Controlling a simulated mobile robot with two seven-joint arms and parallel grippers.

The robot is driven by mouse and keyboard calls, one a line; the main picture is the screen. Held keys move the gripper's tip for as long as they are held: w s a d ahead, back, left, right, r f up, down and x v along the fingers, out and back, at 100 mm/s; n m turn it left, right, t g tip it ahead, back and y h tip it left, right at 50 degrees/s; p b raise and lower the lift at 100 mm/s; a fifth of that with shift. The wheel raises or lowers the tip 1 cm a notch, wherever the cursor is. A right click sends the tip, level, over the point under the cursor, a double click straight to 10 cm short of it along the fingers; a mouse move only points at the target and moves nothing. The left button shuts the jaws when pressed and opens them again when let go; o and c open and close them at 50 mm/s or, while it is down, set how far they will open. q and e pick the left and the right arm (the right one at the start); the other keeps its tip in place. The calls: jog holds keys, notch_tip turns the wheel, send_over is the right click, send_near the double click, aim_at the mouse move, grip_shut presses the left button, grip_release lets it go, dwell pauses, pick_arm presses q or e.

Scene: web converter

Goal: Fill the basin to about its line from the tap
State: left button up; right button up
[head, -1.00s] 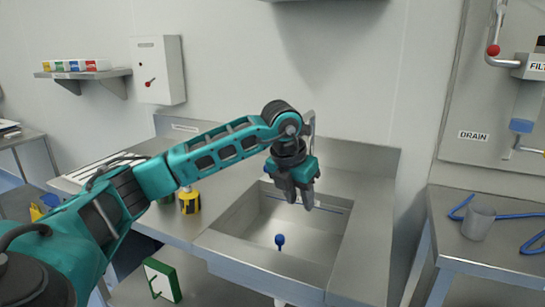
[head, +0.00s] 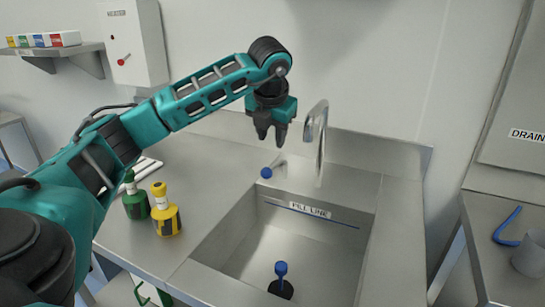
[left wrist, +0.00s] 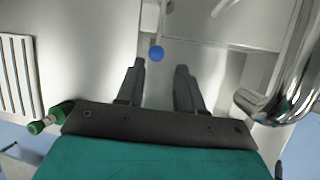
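The steel basin (head: 215,243) is sunk in the counter, with a blue line and a "FILL LINE" label (head: 310,209) on its back wall. I see no water in it. A plug with a blue knob (head: 281,268) and dark base stands on its floor. The curved tap (head: 319,140) rises behind the basin and shows at right in the left wrist view (left wrist: 290,85). Its blue-knobbed lever (head: 266,172) is left of the spout; the knob also shows in the left wrist view (left wrist: 156,53). My left gripper (head: 271,142) is open and empty above the lever. My right gripper is out of view.
A green bottle (head: 135,200) and a yellow bottle (head: 166,215) stand on the counter left of the basin. A white rack lies behind them. A side table at right holds a grey cup (head: 530,257) and a blue hooked tool (head: 507,225).

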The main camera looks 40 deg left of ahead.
aim_at(272, 167)
pick_arm(q)
jog(key=x, duration=1.2)
jog(key=shift+w+a+f, duration=0.2)
jog(key=shift+a+f, duration=0.1)
grip_shut()
dwell(1.0)
